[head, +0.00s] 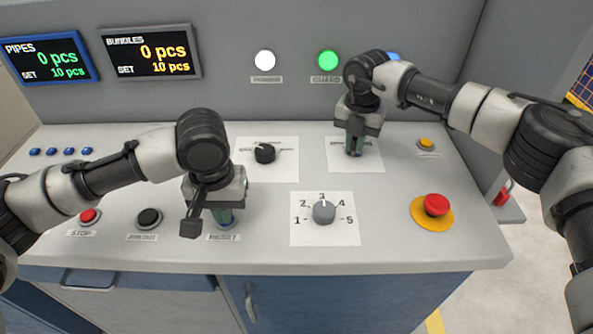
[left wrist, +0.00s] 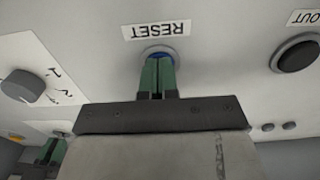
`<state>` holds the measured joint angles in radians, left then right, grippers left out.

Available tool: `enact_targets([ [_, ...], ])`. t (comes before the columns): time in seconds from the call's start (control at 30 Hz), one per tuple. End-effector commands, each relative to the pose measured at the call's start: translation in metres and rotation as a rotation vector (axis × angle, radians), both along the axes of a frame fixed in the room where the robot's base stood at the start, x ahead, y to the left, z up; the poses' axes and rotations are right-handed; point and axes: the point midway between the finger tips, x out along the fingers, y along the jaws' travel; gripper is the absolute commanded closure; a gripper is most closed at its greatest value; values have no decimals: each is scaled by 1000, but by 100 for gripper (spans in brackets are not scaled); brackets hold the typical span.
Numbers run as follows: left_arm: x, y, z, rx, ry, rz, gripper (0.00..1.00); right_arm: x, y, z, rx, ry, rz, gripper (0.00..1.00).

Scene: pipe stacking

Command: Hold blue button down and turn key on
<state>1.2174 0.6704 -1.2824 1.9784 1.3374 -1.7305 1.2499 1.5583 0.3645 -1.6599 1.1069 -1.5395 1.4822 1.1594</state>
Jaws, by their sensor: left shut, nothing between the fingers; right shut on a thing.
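The blue button (head: 226,225) sits above the RESET label on the console, mostly hidden by my left gripper. It also shows in the left wrist view (left wrist: 158,53) as a blue ring behind the fingertips. My left gripper (head: 222,216) is shut and empty, pointing down with its tips at the button. It also shows in the left wrist view (left wrist: 157,75). How far the button is pressed cannot be seen. My right gripper (head: 353,150) is shut at the white key-switch plate (head: 372,155) at the back right. The key is hidden by the fingers.
A black selector knob (head: 265,152) and a grey five-position dial (head: 324,211) lie between the grippers. A red emergency button (head: 436,205) is at the right. Red (head: 89,216) and black (head: 149,218) buttons are left of my left gripper. White and green lamps (head: 328,60) are lit.

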Motion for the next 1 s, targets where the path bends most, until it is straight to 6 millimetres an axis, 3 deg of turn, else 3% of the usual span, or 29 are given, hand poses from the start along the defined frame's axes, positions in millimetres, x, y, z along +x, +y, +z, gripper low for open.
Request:
enact_targets([
  [0.03,-4,-1,-7,4,17,-4,100,0,0,-1,1,0,-8,100],
  [0.3,-4,-1,-7,4,17,-4,100,0,1,-1,3,0,-267,100],
  [0.57,-4,-1,-7,4,17,-4,100,0,1,0,3,0,-299,100],
  [0.6,-4,-1,-7,4,17,-4,100,0,1,0,3,0,-299,84],
  [0.8,-4,-1,-7,4,17,-4,100,0,0,-1,2,0,-298,53],
  [1.0,-4,-1,-7,4,17,-4,100,0,0,-1,1,-1,-297,53],
])
